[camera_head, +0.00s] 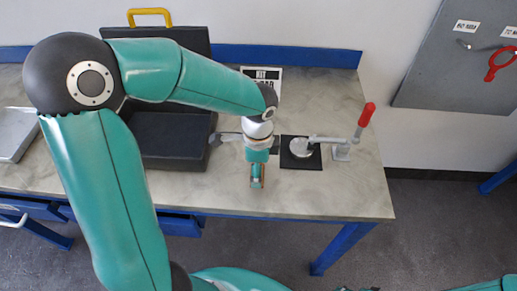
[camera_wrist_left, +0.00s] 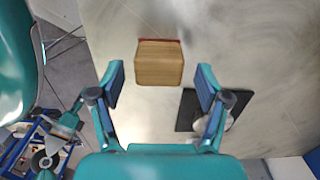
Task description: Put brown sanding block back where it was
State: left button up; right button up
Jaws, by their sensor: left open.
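The brown sanding block (camera_wrist_left: 160,65) lies on the worktop in the left wrist view, with a thin reddish edge along its far side. My left gripper (camera_wrist_left: 161,80) is open, its two fingers spread wider than the block and apart from it. The block appears just ahead of the fingertips, roughly centred between them. In the head view, my left gripper (camera_head: 257,174) points down over the front part of the table and mostly hides the block, with only brownish edges showing around it.
A toggle clamp with a red handle (camera_head: 366,115) stands beside a black square plate (camera_head: 288,161) right of the gripper. A black open case (camera_head: 165,135) with a yellow handle (camera_head: 149,15) and a kit sign (camera_head: 272,73) are behind. The front right worktop (camera_head: 340,195) is clear.

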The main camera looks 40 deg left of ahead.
pick_arm(q)
notch_tip(320, 180, up, 10)
dwell(0.3)
dwell(0.4)
